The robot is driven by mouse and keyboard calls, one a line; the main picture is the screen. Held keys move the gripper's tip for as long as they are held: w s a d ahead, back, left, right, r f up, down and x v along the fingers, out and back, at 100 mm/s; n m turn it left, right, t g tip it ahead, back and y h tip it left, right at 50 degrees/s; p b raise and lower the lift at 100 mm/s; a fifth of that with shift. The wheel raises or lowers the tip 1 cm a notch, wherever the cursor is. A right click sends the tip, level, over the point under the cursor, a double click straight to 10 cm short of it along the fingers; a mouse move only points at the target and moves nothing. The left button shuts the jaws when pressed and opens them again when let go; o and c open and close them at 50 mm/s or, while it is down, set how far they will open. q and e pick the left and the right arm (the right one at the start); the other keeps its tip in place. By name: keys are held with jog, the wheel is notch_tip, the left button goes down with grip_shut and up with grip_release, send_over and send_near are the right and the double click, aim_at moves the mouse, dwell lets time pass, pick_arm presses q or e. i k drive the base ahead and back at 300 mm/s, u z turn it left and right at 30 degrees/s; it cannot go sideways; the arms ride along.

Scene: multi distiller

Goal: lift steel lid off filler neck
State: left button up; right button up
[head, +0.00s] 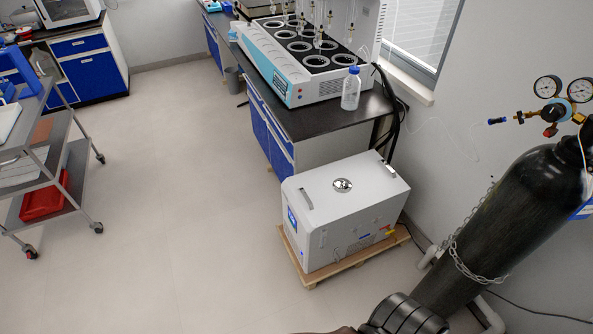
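The steel lid (343,185) is a small, shiny round disc on the top face of a white box-shaped unit (320,212). It appears to lie flat there, near the middle of the top. The filler neck cannot be made out in this view. Nothing touches the lid.
The white unit stands on a wooden pallet (352,262) beside a dark-topped bench (310,120) holding a multi-position distiller (283,75) and a blue-capped bottle (351,90). A chained black gas cylinder (510,215) leans at right. A cart (60,165) stands left. Open floor (180,190) lies between.

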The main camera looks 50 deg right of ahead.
aim_at(340, 184)
jog(key=u, duration=0.1)
jog(key=i, duration=1.9)
jog(key=z, duration=0.95)
jog(key=i, duration=0.95)
jog(key=z, duration=1)
